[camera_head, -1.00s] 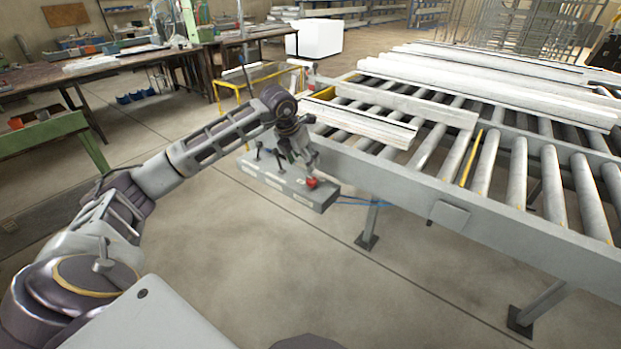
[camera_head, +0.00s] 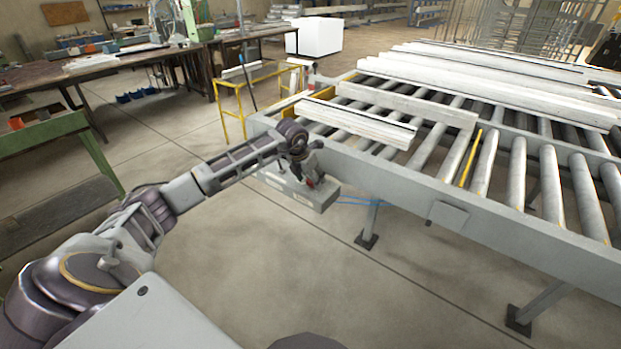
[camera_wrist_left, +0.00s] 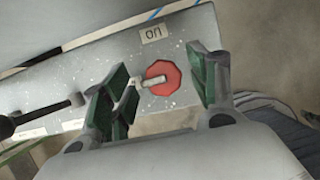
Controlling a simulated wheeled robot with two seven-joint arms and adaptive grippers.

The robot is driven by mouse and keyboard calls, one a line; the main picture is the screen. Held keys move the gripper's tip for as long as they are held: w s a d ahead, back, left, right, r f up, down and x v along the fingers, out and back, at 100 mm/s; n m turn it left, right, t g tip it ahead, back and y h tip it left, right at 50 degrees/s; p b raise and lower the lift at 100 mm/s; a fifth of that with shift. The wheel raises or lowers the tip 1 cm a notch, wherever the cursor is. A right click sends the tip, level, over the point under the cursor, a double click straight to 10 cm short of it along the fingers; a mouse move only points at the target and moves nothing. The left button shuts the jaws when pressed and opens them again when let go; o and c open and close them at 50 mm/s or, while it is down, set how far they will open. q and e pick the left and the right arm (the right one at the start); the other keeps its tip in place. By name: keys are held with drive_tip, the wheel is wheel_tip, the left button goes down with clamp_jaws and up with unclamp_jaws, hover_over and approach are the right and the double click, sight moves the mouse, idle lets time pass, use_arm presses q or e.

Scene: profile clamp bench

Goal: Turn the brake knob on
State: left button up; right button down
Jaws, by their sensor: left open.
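The brake knob (camera_wrist_left: 160,79) is a red, many-sided knob with a pale bar across it, on the grey control box (camera_wrist_left: 95,62). An "on" label (camera_wrist_left: 154,33) is on the box beside it. My left gripper (camera_wrist_left: 160,85) is open, with a green-padded finger on each side of the knob; I cannot tell whether they touch it. In the head view the control box (camera_head: 318,202) hangs at the conveyor's near side, and my left gripper (camera_head: 312,180) is over its right end, mostly hiding the knob. My right gripper is not in view.
A black lever (camera_wrist_left: 40,115) stands on the box left of the knob. The roller conveyor (camera_head: 530,222) carries long pale profiles (camera_head: 360,122) behind the box. A yellow frame (camera_head: 232,122) stands at the conveyor's left end. The floor in front is clear.

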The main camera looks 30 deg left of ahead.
use_arm(q)
drive_tip(key=c, duration=1)
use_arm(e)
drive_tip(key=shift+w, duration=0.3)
